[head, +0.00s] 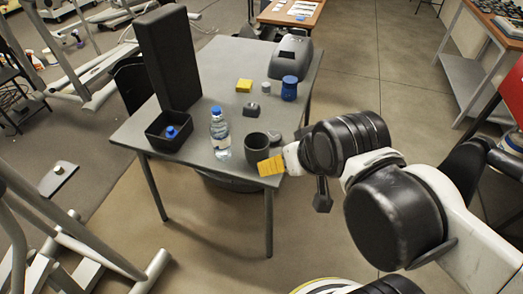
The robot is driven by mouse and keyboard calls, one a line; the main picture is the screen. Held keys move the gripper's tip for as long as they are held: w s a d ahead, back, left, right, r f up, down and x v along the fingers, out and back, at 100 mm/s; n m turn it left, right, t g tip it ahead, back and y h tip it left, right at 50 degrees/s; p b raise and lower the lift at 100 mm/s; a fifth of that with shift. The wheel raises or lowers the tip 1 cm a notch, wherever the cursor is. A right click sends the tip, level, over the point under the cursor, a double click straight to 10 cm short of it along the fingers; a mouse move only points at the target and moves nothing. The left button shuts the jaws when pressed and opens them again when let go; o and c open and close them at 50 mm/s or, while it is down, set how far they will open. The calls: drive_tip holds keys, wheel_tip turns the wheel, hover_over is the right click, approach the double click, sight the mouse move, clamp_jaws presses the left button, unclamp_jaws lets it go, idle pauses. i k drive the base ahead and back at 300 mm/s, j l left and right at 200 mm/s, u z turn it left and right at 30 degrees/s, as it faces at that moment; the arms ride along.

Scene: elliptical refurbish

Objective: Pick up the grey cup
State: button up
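The dark grey cup (256,148) stands upright on the grey table (188,152), near its front right corner. My arm reaches in from the right.
A water bottle (220,134) stands left of the cup. A black bin (169,135) and tall dark box (168,60) are farther left. A blue jar (289,88), yellow block (244,85) and grey device (291,58) are behind.

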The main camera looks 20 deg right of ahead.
sight(257, 145)
drive_tip(key=k+j+z, duration=0.2)
drive_tip(key=j+z, duration=0.2)
drive_tip(key=k+j+z, duration=0.2)
drive_tip(key=j+z, duration=0.15)
drive_tip(key=k+j+z, duration=0.25)
drive_tip(key=z, duration=0.15)
